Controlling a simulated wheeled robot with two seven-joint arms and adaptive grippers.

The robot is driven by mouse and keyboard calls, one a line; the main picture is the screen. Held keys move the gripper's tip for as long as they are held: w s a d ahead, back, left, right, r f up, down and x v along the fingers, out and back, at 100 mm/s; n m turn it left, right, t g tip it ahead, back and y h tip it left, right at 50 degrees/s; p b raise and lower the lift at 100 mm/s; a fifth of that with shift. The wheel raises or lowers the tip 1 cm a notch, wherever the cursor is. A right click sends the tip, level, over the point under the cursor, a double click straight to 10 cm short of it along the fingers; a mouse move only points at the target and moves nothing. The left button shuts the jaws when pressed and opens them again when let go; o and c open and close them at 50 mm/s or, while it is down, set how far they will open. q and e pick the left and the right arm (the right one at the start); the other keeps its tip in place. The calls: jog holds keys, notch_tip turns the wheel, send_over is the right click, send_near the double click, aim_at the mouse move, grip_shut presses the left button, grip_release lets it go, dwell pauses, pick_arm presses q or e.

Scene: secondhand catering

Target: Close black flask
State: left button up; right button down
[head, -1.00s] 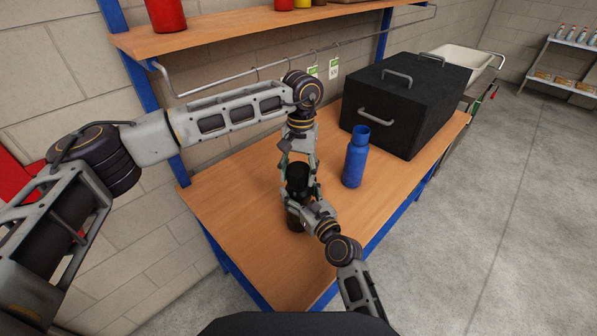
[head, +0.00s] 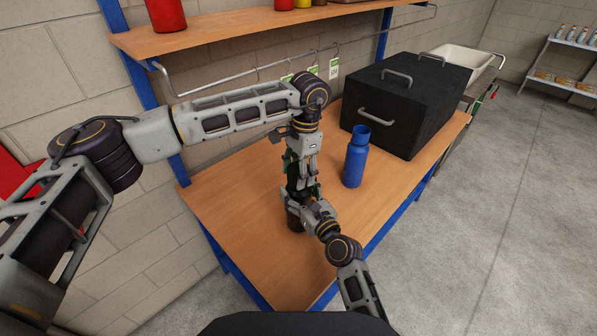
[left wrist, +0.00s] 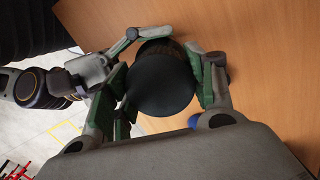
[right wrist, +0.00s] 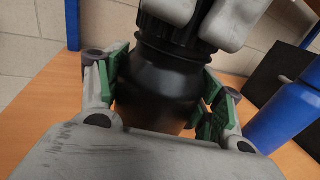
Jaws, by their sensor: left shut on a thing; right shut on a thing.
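The black flask (head: 294,218) stands upright on the wooden table, largely hidden by my grippers in the head view. My right gripper (head: 300,208) is shut around its body from the side; the right wrist view shows the black body (right wrist: 165,90) between the green finger pads. My left gripper (head: 299,182) comes down from above and is shut on the flask's dark top. In the left wrist view the round black lid (left wrist: 162,84) sits between the fingers. A ridged black collar (right wrist: 168,32) shows under the left fingers; whether a gap remains there I cannot tell.
A blue flask (head: 355,160) with an open mouth stands to the right on the table (head: 235,225). A large black box (head: 405,110) with handles stands behind it. A shelf (head: 240,30) and a rail run above the table's back. The table's front left is clear.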

pick_arm(q)
jog(key=shift+w+r, duration=0.1)
jog(key=o, duration=1)
jog(key=shift+r, duration=2.2)
jog(key=shift+c, duration=0.5)
